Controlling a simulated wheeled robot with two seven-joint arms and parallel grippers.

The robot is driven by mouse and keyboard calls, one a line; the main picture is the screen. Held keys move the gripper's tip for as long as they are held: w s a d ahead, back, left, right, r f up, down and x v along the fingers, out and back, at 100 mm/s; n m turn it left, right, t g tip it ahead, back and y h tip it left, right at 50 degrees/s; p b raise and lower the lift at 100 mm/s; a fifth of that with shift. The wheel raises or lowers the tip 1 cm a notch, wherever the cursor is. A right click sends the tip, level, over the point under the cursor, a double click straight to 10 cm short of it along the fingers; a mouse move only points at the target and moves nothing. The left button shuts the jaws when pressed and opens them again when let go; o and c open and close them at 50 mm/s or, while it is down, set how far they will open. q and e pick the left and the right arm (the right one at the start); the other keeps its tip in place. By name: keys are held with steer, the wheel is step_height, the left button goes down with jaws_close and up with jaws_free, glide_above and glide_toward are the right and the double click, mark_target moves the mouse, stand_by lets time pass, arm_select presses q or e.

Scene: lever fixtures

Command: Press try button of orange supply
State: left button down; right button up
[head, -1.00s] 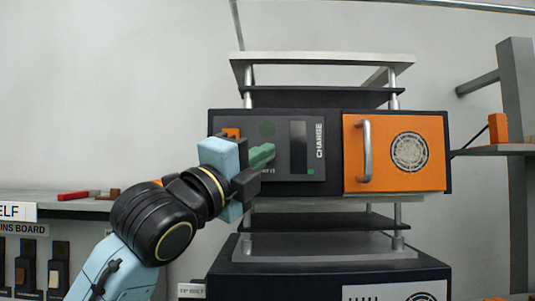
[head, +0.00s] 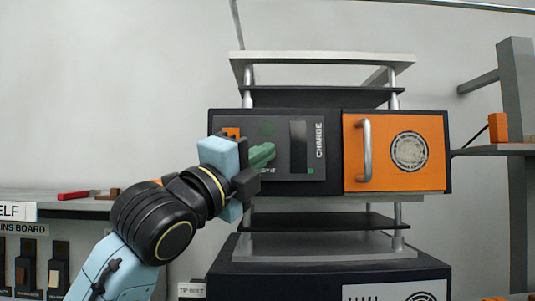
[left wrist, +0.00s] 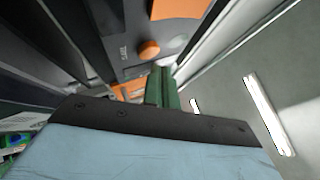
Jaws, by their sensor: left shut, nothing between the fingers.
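The orange supply is a dark box with an orange door (head: 375,153) in the head view. Its dark front panel (head: 283,172) stands left of the door, with a "CHARGE" label, a dark slot (head: 298,147) and a dull green disc (head: 268,128). My left gripper (head: 271,150) is shut and empty, its green fingers in front of this panel, below the disc. In the left wrist view, a round orange button (left wrist: 148,49) sits on a dark panel just beyond the gripper's green fingertips (left wrist: 162,68). Contact cannot be told. The button is hidden in the head view. My right gripper is not in view.
The door has a metal handle (head: 364,150). Shelf plates (head: 320,58) are above and below the box. A shelf (head: 90,207) with a red item (head: 74,195) is at left; a bracket shelf (head: 495,149) with an orange block (head: 498,127) is at right.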

arm_select(q)
steer(key=shift+w, duration=0.15)
stand_by(0.5)
steer(key=shift+w+p, duration=0.3)
steer(key=shift+p, duration=0.05)
steer(key=shift+w+p, duration=0.3)
steer(key=shift+w, duration=0.1)
stand_by(0.6)
steer(key=shift+s, duration=0.85)
steer(key=shift+s+b, duration=0.5)
steer(key=shift+s, duration=2)
